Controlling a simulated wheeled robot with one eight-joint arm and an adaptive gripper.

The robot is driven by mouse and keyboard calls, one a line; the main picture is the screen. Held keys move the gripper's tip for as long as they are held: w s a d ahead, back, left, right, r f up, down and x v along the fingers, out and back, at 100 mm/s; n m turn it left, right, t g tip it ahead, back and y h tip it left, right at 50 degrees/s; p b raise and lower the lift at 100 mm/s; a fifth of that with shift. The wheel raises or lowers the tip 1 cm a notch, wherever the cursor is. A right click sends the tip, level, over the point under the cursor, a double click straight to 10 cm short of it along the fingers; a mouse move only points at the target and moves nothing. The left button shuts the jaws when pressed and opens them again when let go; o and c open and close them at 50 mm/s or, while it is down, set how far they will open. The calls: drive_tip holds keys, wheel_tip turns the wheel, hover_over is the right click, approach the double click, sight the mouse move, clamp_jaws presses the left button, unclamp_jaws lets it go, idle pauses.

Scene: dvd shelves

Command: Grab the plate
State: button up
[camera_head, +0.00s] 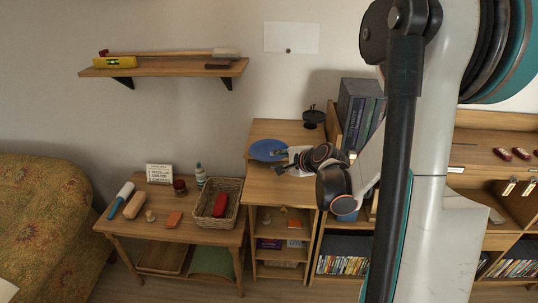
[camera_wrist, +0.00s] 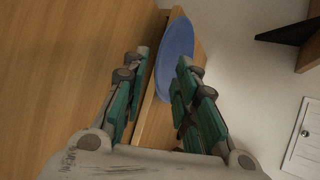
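The blue plate (camera_head: 267,150) is on the top of the small wooden shelf unit (camera_head: 262,131), near its left edge. In the wrist view the plate (camera_wrist: 176,52) looks like a narrow oval in front of the fingers, its near end in the gap between them. My gripper (camera_head: 281,156) is at the plate's right side, reaching in from the right. In the wrist view my gripper (camera_wrist: 163,70) has its fingers apart, one on each side of the plate's near end. I cannot tell whether either finger touches the plate.
A black object (camera_head: 313,117) stands at the back right of the shelf top, with upright binders (camera_head: 357,108) beyond it. To the left, a lower table holds a wicker basket (camera_head: 203,221) and several small items. A wall shelf (camera_head: 170,69) hangs above.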

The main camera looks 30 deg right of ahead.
sight(268, 160)
drive_tip(key=x, duration=0.1)
drive_tip(key=b+x, duration=0.1)
drive_tip(key=x, duration=0.1)
drive_tip(key=b+x, duration=0.1)
drive_tip(key=x, duration=0.1)
drive_tip(key=shift+a, duration=0.4)
drive_tip(key=shift+s, duration=0.1)
clamp_jaws()
drive_tip(key=shift+r, duration=0.1)
